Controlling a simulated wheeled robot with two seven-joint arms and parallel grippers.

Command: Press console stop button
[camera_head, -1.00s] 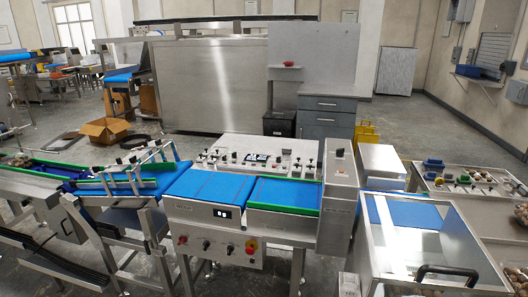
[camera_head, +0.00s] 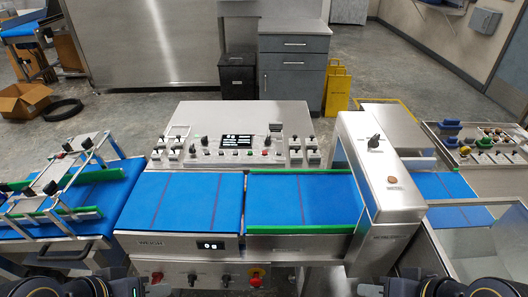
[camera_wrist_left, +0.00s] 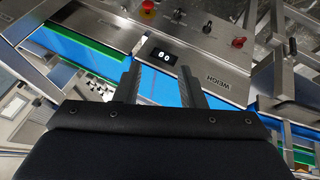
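The console (camera_head: 235,150) stands behind the blue belts, with a small dark display, knobs, switches and a small red button (camera_head: 265,152). In the head view, only dark parts of my arms show at the bottom left and bottom right; the right fingers cannot be made out.
Blue belts (camera_head: 185,200) with green guide rails lie in front of the console. A steel housing (camera_head: 385,190) rises to their right, with a dark knob on top. A steel guide frame (camera_head: 60,180) stands over the left belt. A cardboard box (camera_head: 22,100) is on the floor behind.

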